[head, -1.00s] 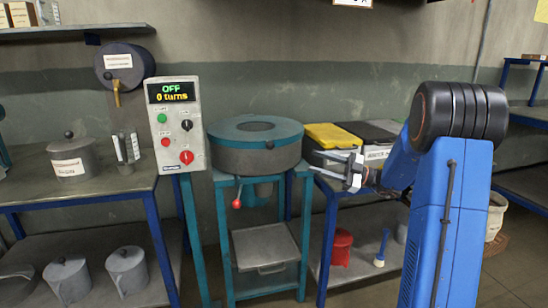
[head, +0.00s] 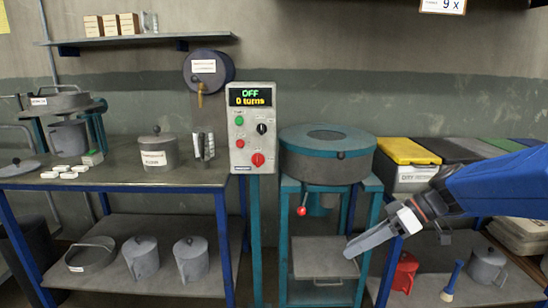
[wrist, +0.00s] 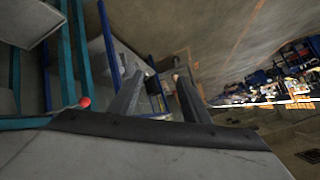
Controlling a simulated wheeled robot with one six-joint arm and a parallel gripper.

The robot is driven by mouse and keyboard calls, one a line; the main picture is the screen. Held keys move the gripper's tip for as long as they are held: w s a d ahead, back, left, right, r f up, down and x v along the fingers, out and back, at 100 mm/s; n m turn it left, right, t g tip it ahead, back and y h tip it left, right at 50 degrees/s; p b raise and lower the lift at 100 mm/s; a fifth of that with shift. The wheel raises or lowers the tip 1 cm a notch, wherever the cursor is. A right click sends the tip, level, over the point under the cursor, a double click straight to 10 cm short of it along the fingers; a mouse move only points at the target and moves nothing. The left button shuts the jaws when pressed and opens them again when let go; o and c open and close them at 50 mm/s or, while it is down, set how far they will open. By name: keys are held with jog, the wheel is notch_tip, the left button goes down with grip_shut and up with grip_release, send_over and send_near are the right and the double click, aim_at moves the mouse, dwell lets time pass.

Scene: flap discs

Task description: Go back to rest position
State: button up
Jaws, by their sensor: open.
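My gripper (head: 372,240) is at the lower right of the head view, at the end of my blue arm. It points down and left, in front of the teal stand. Its two grey fingers also show in the wrist view (wrist: 160,98), apart, with nothing between them. The round grey machine (head: 326,154) sits on the teal stand (head: 369,225), clear of my gripper. The control box (head: 251,128) beside it reads OFF and 0 turns.
A workbench (head: 110,179) at the left holds a lidded pot (head: 158,152) and small white pieces (head: 64,172). Bins, one with a yellow lid (head: 408,151), stand at the right behind my arm. Jugs (head: 190,259) and a red container (head: 405,272) are on lower shelves.

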jog(key=s+d+f+m+t+h, duration=0.2)
jog(key=s+d+m+h, duration=0.2)
jog(key=s, duration=0.4)
jog(key=s+d+f+m+t+h, duration=0.2)
jog(key=s+d+f+m+h, duration=0.1)
jog(key=s+d+m+h, duration=0.2)
jog(key=shift+s+f+m+h, duration=0.3)
jog(key=shift+s+m+h, duration=0.3)
jog(key=shift+s+m, duration=0.65)
jog(key=shift+s, duration=0.15)
